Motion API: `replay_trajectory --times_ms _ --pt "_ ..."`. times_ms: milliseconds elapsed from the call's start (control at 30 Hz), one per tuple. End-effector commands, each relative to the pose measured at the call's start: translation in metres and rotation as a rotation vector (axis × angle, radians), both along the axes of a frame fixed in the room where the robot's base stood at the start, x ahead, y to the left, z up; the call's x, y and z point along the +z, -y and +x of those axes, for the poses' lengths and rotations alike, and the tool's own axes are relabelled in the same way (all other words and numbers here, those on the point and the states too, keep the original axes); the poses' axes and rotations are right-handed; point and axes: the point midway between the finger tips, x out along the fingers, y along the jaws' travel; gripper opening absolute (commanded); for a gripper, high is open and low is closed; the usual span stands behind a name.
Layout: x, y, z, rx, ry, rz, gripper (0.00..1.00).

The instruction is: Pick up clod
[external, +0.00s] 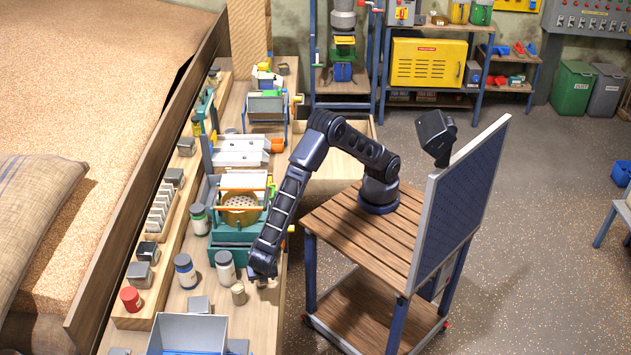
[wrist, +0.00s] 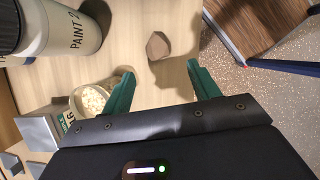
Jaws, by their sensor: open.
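The clod is most likely the small brown, angular lump (wrist: 158,46) on the pale wooden bench in the wrist view. It lies just beyond my fingertips, roughly centred between them. My gripper (wrist: 161,69) has its two green fingers spread apart, with nothing between them. In the external view my gripper (external: 263,279) hangs low at the front edge of the bench. I cannot make out the clod there; the gripper and arm may hide it.
A pot of pale grains (wrist: 92,98) stands close to the left finger. A paint jar (wrist: 62,28) stands at upper left; it also shows in the external view (external: 226,270). A grey metal tray (external: 188,332) sits nearby. The bench edge is close on the right.

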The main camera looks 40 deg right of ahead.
Motion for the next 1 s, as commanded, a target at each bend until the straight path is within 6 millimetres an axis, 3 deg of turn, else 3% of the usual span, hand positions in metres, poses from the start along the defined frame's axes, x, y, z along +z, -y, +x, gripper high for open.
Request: replay_trajectory --times_ms 700,933,1000 --pt "-0.066 0.014 0.030 0.000 0.001 -0.001 0.61" --pt "-0.069 0.014 0.031 0.000 0.000 0.001 0.61" --pt "-0.069 0.014 0.031 0.000 0.000 0.001 0.51"
